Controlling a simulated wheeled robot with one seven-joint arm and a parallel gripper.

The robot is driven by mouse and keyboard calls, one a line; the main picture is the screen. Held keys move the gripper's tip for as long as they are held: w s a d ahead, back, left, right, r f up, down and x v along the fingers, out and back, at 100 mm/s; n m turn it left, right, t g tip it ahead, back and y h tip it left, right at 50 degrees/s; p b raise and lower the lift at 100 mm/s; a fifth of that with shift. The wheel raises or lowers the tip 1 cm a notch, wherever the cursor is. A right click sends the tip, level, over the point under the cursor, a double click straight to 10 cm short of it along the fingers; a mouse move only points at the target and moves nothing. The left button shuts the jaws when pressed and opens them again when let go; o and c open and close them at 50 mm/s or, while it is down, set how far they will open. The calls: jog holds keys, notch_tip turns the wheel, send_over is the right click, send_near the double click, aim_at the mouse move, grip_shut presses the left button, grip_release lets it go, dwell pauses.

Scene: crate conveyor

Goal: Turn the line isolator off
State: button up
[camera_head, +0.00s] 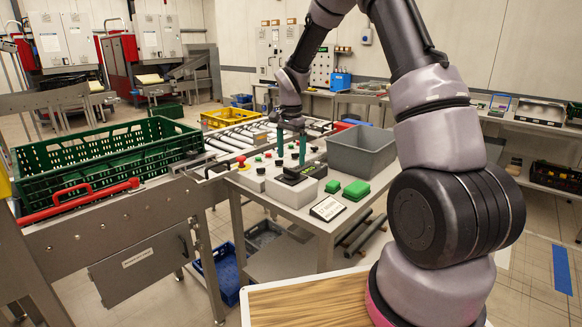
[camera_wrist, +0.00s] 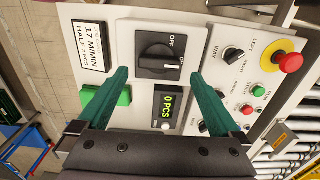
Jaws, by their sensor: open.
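The line isolator (camera_wrist: 157,48) is a black rotary switch on a pale control panel. Its knob (camera_wrist: 158,56) lies crosswise in the wrist view, with one end toward the ON mark at right; the OFF mark (camera_wrist: 174,40) is above. My gripper (camera_wrist: 159,74) has teal fingers spread apart, one on each side of the lower part of the switch, with nothing between them. Contact cannot be told. In the head view my gripper (camera_head: 301,150) points down over the panel, and the switch (camera_head: 291,178) is small and partly hidden near the fingers.
A counter display (camera_wrist: 168,106) reads 0 PCS beside the isolator. A red emergency button (camera_wrist: 290,63), small buttons and a selector (camera_wrist: 232,54) sit to the right. A label plate (camera_wrist: 93,46) and green block (camera_wrist: 106,97) are left. A grey bin (camera_head: 361,150) and green crate (camera_head: 103,156) stand nearby.

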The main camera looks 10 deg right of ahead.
aim_at(291, 169)
jog(key=shift+f, duration=2.4)
jog(key=c, duration=1.2)
jog(key=shift+o, duration=0.2)
